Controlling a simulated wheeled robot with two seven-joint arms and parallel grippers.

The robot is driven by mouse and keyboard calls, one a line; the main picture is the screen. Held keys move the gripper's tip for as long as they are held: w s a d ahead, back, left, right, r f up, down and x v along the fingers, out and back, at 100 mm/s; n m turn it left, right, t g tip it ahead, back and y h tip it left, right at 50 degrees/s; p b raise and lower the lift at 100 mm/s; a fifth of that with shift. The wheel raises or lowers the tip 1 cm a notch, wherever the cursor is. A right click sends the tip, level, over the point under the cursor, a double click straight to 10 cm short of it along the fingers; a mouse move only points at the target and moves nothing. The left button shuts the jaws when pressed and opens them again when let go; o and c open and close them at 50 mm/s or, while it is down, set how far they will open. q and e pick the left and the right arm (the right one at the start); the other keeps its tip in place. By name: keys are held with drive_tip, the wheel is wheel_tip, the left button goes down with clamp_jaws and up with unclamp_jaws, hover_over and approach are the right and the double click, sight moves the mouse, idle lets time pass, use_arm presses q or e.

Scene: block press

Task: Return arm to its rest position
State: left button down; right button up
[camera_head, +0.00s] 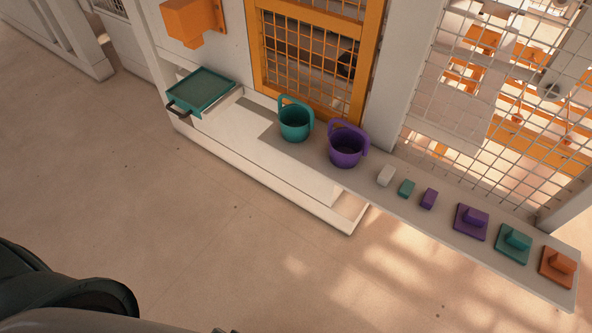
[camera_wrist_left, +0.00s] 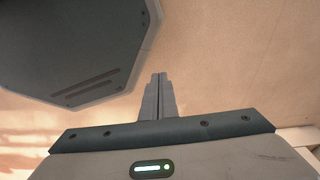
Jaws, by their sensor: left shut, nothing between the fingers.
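My left gripper (camera_wrist_left: 158,76) shows in the left wrist view. Its two grey fingers are together with nothing between them, and they point over bare floor. In the head view I cannot make out either gripper. My right gripper shows in neither view.
In the head view, a long pale ledge (camera_head: 400,204) runs along the wall. It holds a green tray (camera_head: 201,88), a green bucket (camera_head: 295,124), a purple bucket (camera_head: 345,150), several small blocks and coloured plates. An orange-framed grille (camera_head: 254,50) stands behind. The floor in front is clear.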

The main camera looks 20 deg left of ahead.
use_arm(q)
drive_tip(key=s+a+f+p, duration=0.1)
drive_tip(key=s+f, duration=0.3)
drive_tip(key=s, duration=0.6)
drive_tip(key=shift+s+a+f+g, duration=0.3)
drive_tip(key=shift+a+g, duration=0.1)
drive_tip(key=shift+a, duration=0.15)
idle(0.4)
